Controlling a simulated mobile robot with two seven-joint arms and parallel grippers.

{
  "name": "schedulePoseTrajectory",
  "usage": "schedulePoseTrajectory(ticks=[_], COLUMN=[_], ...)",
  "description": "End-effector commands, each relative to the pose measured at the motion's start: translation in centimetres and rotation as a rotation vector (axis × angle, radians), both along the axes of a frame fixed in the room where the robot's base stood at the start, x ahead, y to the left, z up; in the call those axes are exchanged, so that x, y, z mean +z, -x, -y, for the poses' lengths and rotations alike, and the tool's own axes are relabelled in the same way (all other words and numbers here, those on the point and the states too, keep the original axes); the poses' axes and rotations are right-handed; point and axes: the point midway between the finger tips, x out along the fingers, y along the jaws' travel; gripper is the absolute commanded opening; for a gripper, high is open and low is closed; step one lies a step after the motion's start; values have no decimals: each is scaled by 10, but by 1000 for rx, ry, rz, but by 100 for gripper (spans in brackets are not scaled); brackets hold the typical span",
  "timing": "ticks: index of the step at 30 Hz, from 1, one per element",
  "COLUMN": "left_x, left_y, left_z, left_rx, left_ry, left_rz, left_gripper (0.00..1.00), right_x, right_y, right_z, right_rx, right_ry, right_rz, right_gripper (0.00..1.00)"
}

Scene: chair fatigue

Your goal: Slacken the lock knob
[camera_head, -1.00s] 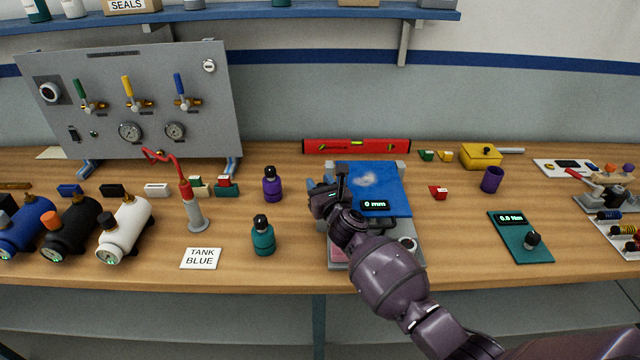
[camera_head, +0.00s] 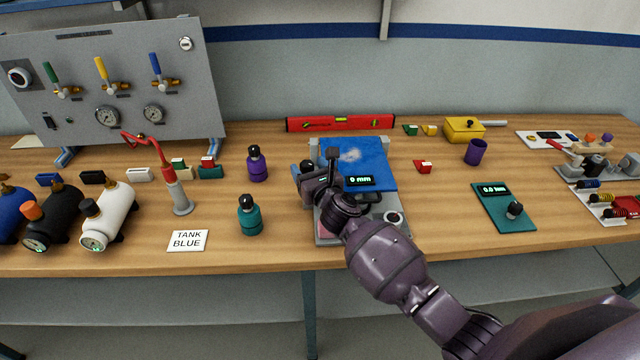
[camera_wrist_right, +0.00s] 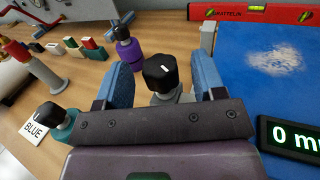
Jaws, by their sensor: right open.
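The black lock knob (camera_wrist_right: 160,74) sits on a grey post in the right wrist view, at the left side of the fixture with the blue seat pad (camera_head: 368,166). A white mark shows on its top. My right gripper (camera_wrist_right: 163,84) is open, with one blue-padded finger on each side of the knob. Gaps show between the knob and both fingers, so it is not gripped. In the head view my right gripper (camera_head: 318,180) is over the fixture's left side and partly hides it. A small display on the pad reads 0 mm. My left gripper is out of view.
A purple bottle (camera_head: 257,164) and a teal bottle (camera_head: 250,215) stand left of the fixture. A red level (camera_head: 340,124) lies behind it. A teal torque pad (camera_head: 504,207) lies to the right. Bare wood shows between the fixture and that pad.

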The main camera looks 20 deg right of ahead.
Motion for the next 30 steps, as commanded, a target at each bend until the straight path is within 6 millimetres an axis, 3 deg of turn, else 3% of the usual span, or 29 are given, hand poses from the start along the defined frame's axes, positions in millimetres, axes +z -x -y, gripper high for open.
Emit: schedulePoseTrajectory(ticks=[6,12,18,30], left_x=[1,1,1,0], left_y=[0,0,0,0], left_z=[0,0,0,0], left_rx=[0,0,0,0], left_ry=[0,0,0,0], left_rz=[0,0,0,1], left_gripper=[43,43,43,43], right_x=[-1,0,0,2], right_y=[40,67,77,78], right_z=[4,6,7,8], right_rx=[0,1,0,0], right_ry=[1,0,0,24], right_rz=[0,0,0,16], right_gripper=[63,63,63,63])
